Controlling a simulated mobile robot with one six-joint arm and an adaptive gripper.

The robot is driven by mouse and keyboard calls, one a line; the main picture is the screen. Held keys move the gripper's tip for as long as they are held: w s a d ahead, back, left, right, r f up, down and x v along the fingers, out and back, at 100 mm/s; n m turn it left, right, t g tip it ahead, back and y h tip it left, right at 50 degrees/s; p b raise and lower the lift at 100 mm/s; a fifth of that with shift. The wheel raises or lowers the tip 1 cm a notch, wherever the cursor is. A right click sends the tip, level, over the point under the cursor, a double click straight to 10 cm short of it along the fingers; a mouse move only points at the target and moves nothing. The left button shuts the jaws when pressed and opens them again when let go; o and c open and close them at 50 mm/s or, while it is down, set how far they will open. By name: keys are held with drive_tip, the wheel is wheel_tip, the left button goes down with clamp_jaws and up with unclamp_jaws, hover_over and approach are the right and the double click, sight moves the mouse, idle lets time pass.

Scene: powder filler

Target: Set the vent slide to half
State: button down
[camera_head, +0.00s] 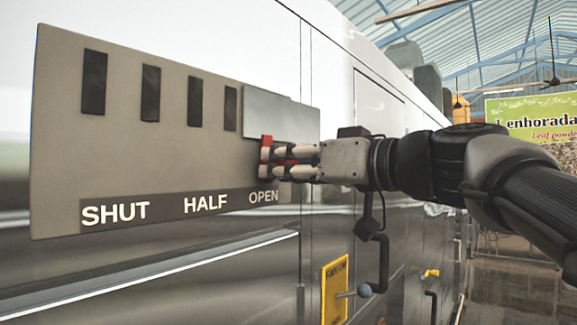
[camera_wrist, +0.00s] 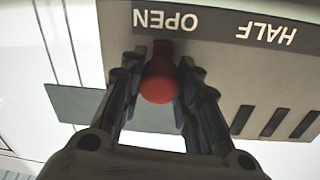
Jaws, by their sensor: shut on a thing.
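The vent panel (camera_head: 60,150) is a beige plate with several dark slots. Its label strip reads SHUT, HALF (camera_head: 205,203) and OPEN (camera_head: 263,197). The flat grey vent slide (camera_head: 275,108) sits at the panel's right end, past the slots, and sticks out beyond the panel's edge in the wrist view (camera_wrist: 75,103). Its red knob (camera_wrist: 160,82) lies above the word OPEN in the head view. My gripper (camera_head: 267,160) is shut on the red knob, one finger on each side in the wrist view. The fingers hide part of the knob in the head view.
The panel is on a shiny metal machine wall. Below right are a yellow sign (camera_head: 335,290) and a lever with a blue-grey ball (camera_head: 364,290). The panel face left of my gripper, toward HALF and SHUT, is clear.

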drive_tip(key=s+a+b, duration=0.1)
drive_tip(key=s+a, duration=0.1)
drive_tip(key=s, duration=0.1)
drive_tip(key=s+a+b, duration=0.2)
drive_tip(key=s, duration=0.1)
drive_tip(key=s+a+b, duration=0.2)
drive_tip(key=s+a, duration=0.1)
drive_tip(key=c, duration=1.2)
unclamp_jaws()
drive_tip(key=shift+v, duration=3.75)
